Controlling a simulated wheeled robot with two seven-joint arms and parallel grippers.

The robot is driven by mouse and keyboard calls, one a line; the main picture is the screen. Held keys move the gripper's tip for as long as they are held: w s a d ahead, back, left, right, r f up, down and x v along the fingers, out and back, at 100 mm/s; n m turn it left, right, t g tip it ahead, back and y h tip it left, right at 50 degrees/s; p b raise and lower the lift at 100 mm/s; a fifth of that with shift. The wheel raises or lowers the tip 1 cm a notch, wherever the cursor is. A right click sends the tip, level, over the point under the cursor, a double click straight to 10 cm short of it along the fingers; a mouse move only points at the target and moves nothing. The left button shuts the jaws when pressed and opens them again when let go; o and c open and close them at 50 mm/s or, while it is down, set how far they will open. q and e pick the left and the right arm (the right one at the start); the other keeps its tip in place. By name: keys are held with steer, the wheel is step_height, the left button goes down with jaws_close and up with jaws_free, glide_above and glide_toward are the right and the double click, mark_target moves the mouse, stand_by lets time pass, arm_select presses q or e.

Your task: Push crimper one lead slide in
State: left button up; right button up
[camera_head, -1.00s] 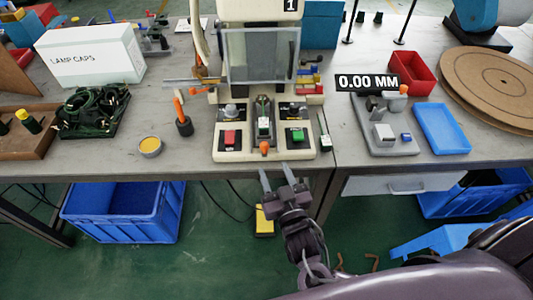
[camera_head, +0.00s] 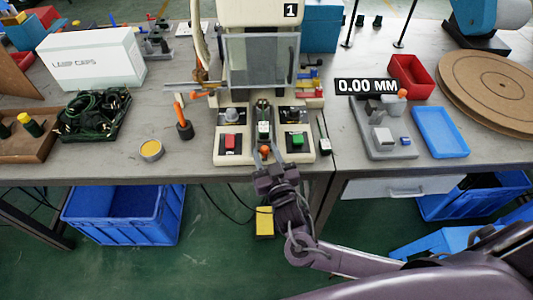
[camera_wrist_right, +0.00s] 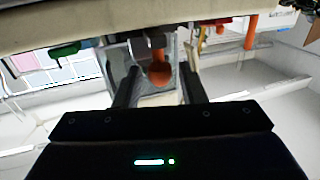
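The crimper marked 1 (camera_head: 258,60) stands at the middle of the bench, with a clear guard at its front. Its lead slide (camera_head: 264,130) runs down the middle of the base and ends in an orange knob (camera_head: 265,150) at the front edge. My right gripper (camera_head: 267,151) is open at this edge, its fingers on either side of the knob. In the right wrist view the orange knob (camera_wrist_right: 159,74) sits between the spread fingers (camera_wrist_right: 159,80), with a gap on each side. My left gripper is not in view.
A red button (camera_head: 230,140) and a green button (camera_head: 297,139) flank the slide. An orange-handled tool (camera_head: 183,125) and a yellow-filled tin (camera_head: 151,150) are to the left.

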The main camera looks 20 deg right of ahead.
mark_target(268, 141)
jaws_close()
steer(key=w, duration=0.2)
steer(key=w+d+b, duration=0.1)
steer(key=w, duration=0.1)
steer(key=w+b, duration=0.1)
steer(key=w, duration=0.1)
steer(key=shift+d, duration=0.4)
steer(key=shift+w, duration=0.45)
steer(key=shift+s, duration=0.1)
steer(key=shift+o, duration=1.3)
jaws_free()
